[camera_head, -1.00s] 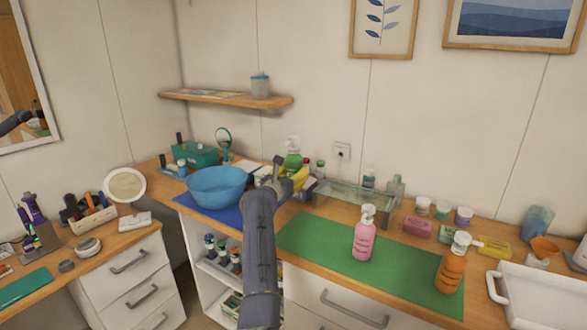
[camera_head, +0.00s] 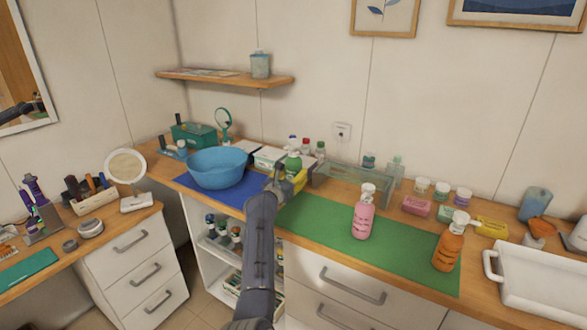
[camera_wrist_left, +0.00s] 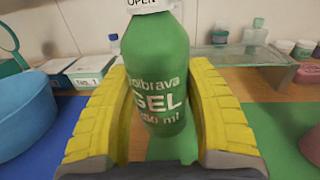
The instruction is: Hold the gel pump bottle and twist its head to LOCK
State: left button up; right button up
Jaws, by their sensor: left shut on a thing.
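The green gel pump bottle (camera_head: 293,165) is upright near the left end of the green mat (camera_head: 318,222). My left gripper (camera_head: 296,181) is shut on its body. In the left wrist view the yellow fingers (camera_wrist_left: 161,115) stand on both sides of the bottle (camera_wrist_left: 158,70), whose label reads GEL. A white tag reading OPEN (camera_wrist_left: 146,5) shows at the neck; the pump head is cut off above it. I cannot tell whether the base touches the mat. My right gripper is not in view.
A pink pump bottle (camera_head: 363,215) and an orange one (camera_head: 450,245) stand on the green mat. A blue bowl (camera_head: 217,170) is on the left, a glass shelf (camera_head: 343,180) behind, a white tray (camera_head: 545,284) at the right.

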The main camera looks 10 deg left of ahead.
pick_arm(q)
jog(key=shift+f, duration=4.2)
jog(key=shift+f, duration=0.35)
